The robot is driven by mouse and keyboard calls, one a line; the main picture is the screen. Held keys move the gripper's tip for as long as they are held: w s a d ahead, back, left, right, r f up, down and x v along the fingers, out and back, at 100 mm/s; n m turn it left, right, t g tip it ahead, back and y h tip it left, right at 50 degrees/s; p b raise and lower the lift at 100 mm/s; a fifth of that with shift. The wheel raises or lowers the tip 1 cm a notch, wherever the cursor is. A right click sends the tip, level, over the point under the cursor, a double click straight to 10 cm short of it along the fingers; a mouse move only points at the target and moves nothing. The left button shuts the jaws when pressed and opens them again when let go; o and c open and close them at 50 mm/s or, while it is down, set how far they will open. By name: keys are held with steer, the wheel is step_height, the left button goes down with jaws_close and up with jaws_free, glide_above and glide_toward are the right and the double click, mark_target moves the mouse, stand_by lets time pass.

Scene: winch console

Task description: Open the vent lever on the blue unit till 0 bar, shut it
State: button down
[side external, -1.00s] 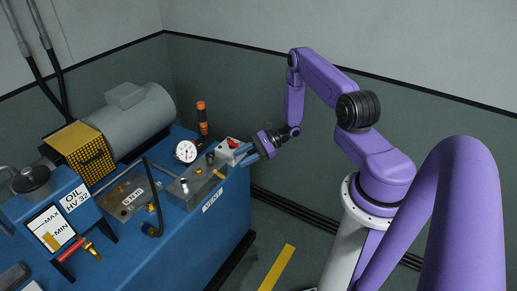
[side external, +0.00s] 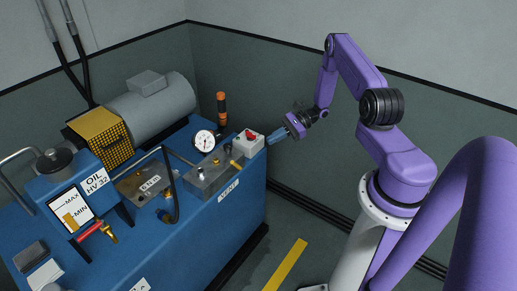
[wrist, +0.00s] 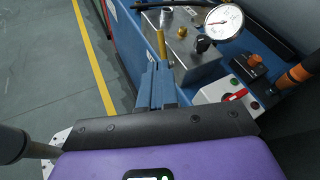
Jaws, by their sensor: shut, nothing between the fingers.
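The blue unit (side external: 205,235) stands at the left with a grey valve block (side external: 208,181) on its top. A brass lever (side external: 236,164) sticks out at the block's right end, above a label on the unit's side; it also shows in the wrist view (wrist: 161,46). A round white gauge (side external: 204,141) stands behind the block; it also shows in the wrist view (wrist: 224,18), but its reading is too small to tell. My gripper (side external: 271,138) is shut and empty, off the unit's right end. In the wrist view its blue fingertips (wrist: 155,70) appear just below the lever; contact is unclear.
A white box (side external: 249,144) with a red switch sits between the block and my gripper. An orange-and-black handle (side external: 222,108) stands upright behind. A black hose (side external: 168,180) arches left of the block. The floor right of the unit is clear apart from a yellow line (side external: 287,265).

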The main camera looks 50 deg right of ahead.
mark_target(235, 163)
steer(key=w+d+r+n+g, duration=0.2)
steer(key=w+g, duration=0.2)
steer(key=w, duration=0.1)
steer(key=shift+h, duration=0.4)
steer(key=x, duration=1.4)
steer(key=shift+s+a+f, duration=0.1)
steer(key=shift+s+f, duration=0.05)
steer(key=shift+s, duration=0.2)
steer(key=shift+a+h, duration=0.15)
steer(key=shift+h, duration=0.15)
steer(key=shift+a+g+h, duration=0.3)
steer(key=shift+a+h, duration=0.55)
steer(key=shift+h, duration=0.35)
steer(key=a+h, duration=0.1)
steer(key=h, duration=0.1)
steer(key=a+h, duration=0.1)
steer(key=shift+f+h, duration=0.4)
steer(key=shift+a+f+n+h, duration=0.3)
steer(key=shift+a+f+h, duration=0.15)
steer(key=shift+h, duration=0.55)
steer(key=shift+a+f, duration=0.45)
steer(key=shift+f, duration=0.1)
steer(key=shift+a+f, duration=0.1)
steer(key=shift+a, duration=0.05)
